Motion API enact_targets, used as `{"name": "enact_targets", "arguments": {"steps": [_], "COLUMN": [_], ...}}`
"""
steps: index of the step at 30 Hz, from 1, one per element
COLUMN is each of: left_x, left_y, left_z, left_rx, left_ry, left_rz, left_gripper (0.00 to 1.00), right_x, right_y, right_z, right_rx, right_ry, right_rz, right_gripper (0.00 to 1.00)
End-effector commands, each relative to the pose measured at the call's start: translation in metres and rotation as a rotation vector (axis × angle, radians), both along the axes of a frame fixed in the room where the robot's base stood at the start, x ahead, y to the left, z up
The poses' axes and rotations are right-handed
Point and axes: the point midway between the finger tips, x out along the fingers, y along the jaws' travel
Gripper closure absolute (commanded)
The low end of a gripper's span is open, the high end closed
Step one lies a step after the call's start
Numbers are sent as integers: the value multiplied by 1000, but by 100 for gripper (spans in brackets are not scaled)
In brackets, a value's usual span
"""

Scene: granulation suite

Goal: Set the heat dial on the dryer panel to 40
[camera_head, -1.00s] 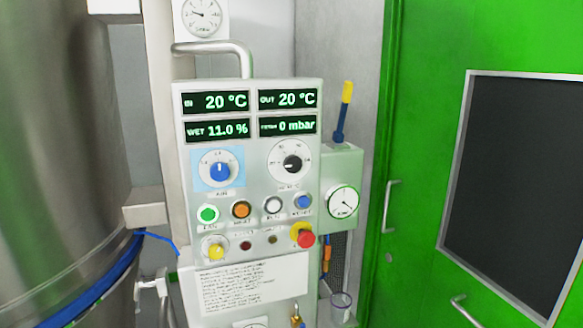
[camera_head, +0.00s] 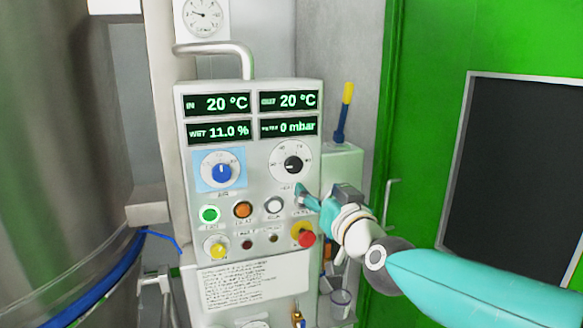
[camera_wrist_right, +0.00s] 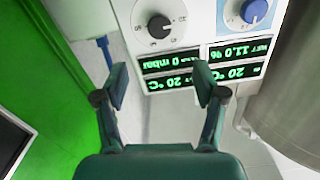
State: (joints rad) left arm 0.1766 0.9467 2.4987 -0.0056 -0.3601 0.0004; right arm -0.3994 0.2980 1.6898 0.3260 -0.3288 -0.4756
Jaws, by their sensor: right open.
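The dryer panel (camera_head: 250,235) faces me. Its heat dial, a black knob (camera_head: 293,165) on a round white scale, is at the upper right under the readouts. The scale numbers are too small to read. The dial also shows upside down at the top of the right wrist view (camera_wrist_right: 159,26). My right gripper (camera_head: 304,196) is just below the dial in the head view, apart from the knob. In the wrist view its two fingers (camera_wrist_right: 163,85) are spread with nothing between them. My left gripper is out of view.
A blue dial (camera_head: 221,172) is left of the heat dial. Several push buttons (camera_head: 242,210) and a red emergency knob (camera_head: 303,235) are below. Readouts (camera_head: 227,104) show 20 °C. A steel vessel (camera_head: 60,150) is at left, a green door (camera_head: 425,120) at right.

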Motion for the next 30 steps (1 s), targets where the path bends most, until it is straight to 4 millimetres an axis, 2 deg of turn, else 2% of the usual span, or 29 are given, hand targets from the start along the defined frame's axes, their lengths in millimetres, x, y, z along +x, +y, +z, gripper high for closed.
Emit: {"name": "enact_targets", "arguments": {"steps": [9, 15, 21, 30], "left_x": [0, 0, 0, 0], "left_y": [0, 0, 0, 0], "left_z": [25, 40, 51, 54], "left_rx": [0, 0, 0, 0], "left_ry": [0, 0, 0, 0], "left_rz": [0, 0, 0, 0], "left_gripper": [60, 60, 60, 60], "right_x": [66, 102, 125, 134], "right_y": [21, 34, 41, 44], "right_z": [2, 2, 0, -1], "right_rx": [-1, 0, -2, -1], "right_ry": [4, 3, 3, 2], "right_rz": [0, 0, 0, 1], "right_gripper": [30, 30, 30, 30]}}
